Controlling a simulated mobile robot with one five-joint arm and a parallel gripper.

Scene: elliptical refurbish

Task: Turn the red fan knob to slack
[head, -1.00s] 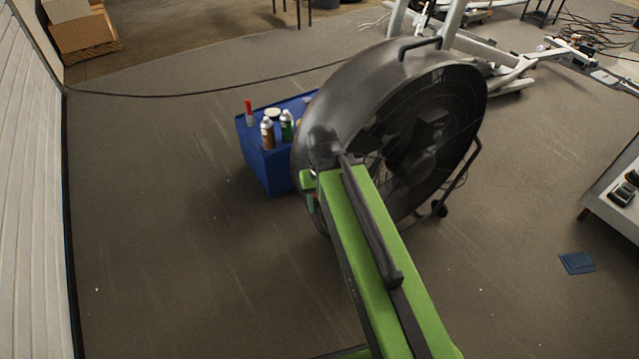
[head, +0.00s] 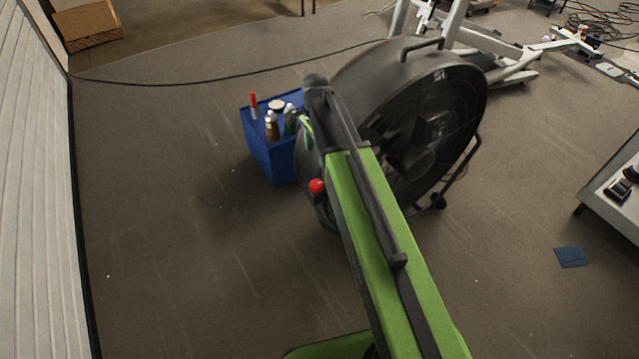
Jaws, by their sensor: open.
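The red fan knob (head: 316,186) shows as a small round red shape at the left side of the large black drum fan (head: 370,80), just left of my green arm. Its markings and setting are too small to read. The fan stands upright on the floor, with its grille facing right. My arm reaches up from the bottom of the picture and covers part of the fan. A sliver of my arm's far link shows by the fan's left rim. My gripper is hidden behind the arm, so its place relative to the knob cannot be seen.
A blue box (head: 268,160) with several bottles (head: 272,127) on it stands left of the fan. A black cable (head: 220,78) crosses the floor behind. A grey cart (head: 615,200) stands at right. The floor at left is clear.

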